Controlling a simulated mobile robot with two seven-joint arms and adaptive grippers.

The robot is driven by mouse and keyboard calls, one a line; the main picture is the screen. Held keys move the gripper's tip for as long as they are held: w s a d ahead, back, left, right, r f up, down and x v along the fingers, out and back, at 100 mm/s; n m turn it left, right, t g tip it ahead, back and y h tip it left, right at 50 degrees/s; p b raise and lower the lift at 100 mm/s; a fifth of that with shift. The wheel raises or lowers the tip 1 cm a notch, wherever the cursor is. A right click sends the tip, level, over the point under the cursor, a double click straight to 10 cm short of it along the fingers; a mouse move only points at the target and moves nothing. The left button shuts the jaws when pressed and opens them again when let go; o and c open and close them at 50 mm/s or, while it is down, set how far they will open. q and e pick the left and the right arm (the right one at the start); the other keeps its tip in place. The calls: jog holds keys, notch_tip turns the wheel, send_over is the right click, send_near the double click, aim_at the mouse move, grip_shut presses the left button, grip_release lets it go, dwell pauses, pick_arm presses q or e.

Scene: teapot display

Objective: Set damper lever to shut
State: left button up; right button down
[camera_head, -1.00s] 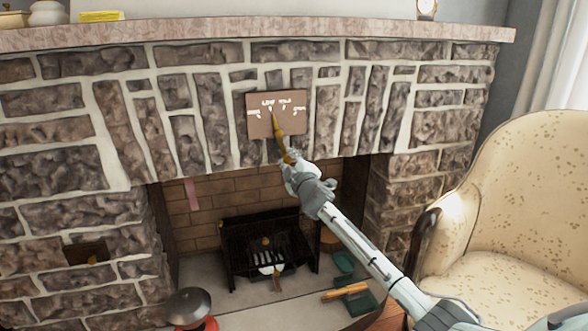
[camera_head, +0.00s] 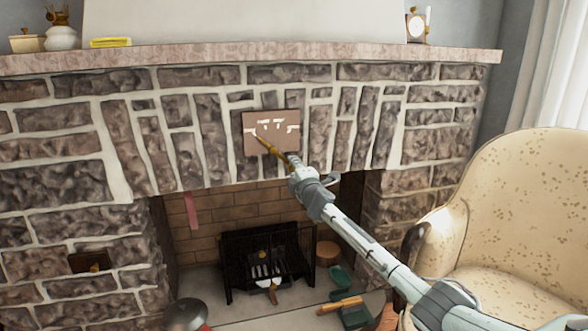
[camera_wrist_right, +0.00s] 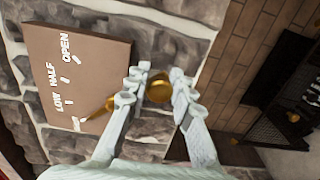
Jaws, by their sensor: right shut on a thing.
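The damper lever (camera_head: 268,143) is a brass pointer on a brown plate (camera_head: 286,147) on the stone fireplace front. In the head view it slants up and left, its tip close to the leftmost white mark. In the right wrist view the plate (camera_wrist_right: 95,52) reads OPEN, HALF and LOW; the lever's tip (camera_wrist_right: 97,112) lies past LOW, by a partly covered mark at the plate's corner. My right gripper (camera_wrist_right: 157,92) is shut on the lever's round brass knob (camera_wrist_right: 158,86), its fingers on either side. My left gripper is out of view.
The stone mantel (camera_head: 250,63) juts out above the plate. Below is the firebox with a black grate (camera_head: 268,262). A patterned armchair (camera_head: 510,210) stands right, close to my right arm. A dark-lidded object (camera_head: 186,313) stands at the front left.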

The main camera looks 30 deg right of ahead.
jog(key=shift+w+a, duration=0.1)
jog(key=shift+a, duration=0.4)
jog(key=c, duration=1.3)
grip_release()
jog(key=shift+w+a, duration=0.1)
jog(key=shift+d, duration=0.25)
jog(key=shift+s, duration=0.4)
jog(key=v, duration=1.1)
jog(key=shift+s, duration=0.2)
